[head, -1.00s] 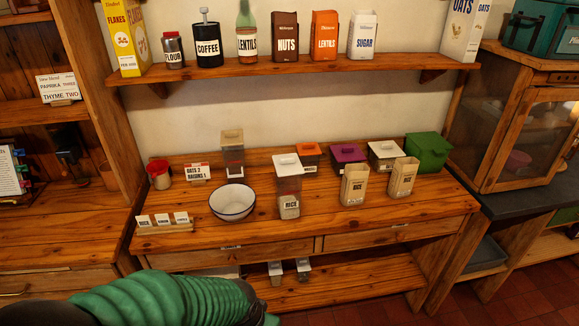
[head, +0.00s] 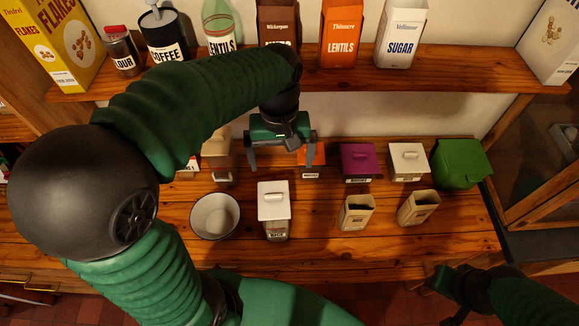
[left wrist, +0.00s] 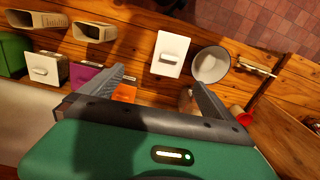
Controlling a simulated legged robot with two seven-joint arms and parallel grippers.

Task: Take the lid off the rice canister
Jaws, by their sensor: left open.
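The rice canister (head: 275,230) stands upright on the wooden counter, with clear sides and a RICE label. Its square white lid (head: 273,199) with a raised handle is seated on top. In the left wrist view the lid (left wrist: 171,54) shows from above, just beyond the fingers, and hides the canister body. My left gripper (head: 282,166) is open and empty, pointing down above the counter, behind and above the lid and apart from it. It also shows in the left wrist view (left wrist: 158,77). My right gripper (head: 447,296) is at the lower right, dark and partly unclear.
A white bowl (head: 215,216) stands left of the canister. Two open tan boxes (head: 357,213) (head: 418,208) stand to its right. Behind are purple (head: 358,161), cream (head: 407,163) and green (head: 460,165) lidded boxes. The upper shelf (head: 460,67) holds several packages, close to my left arm.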

